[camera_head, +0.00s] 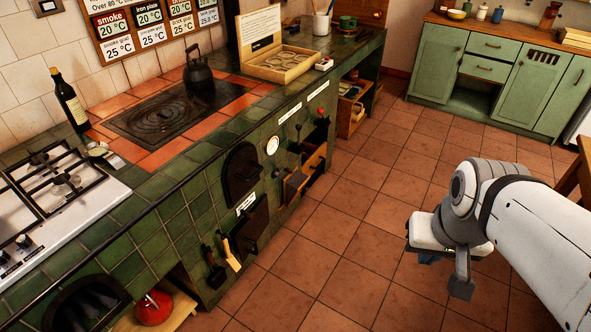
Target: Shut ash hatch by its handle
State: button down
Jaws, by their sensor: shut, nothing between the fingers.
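The green-tiled hearth (205,195) runs diagonally through the view. Low on its front, under a small white label (245,204), is a dark metal hatch (250,226), which looks like the ash hatch. Its plate seems to stand out from the tiles at an angle, but its exact opening and its handle are too small and dark to tell. Above it is a dark arched door (242,173), which looks closed. My gripper (460,284) is at the right, over the open floor, shut and empty. It is well apart from the hatch and touches nothing.
Several tools, one with a pale yellow handle (231,254), hang beside the hatch on its left. A kettle (198,70) stands on the stove plate. Open niches and a wooden shelf (312,165) lie along the hearth front. Clear terracotta floor (345,235) lies between hearth and gripper.

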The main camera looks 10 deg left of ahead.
aim_at(261, 231)
jog(key=u, duration=0.05)
jog(key=i, duration=0.8)
jog(key=u, duration=2.7)
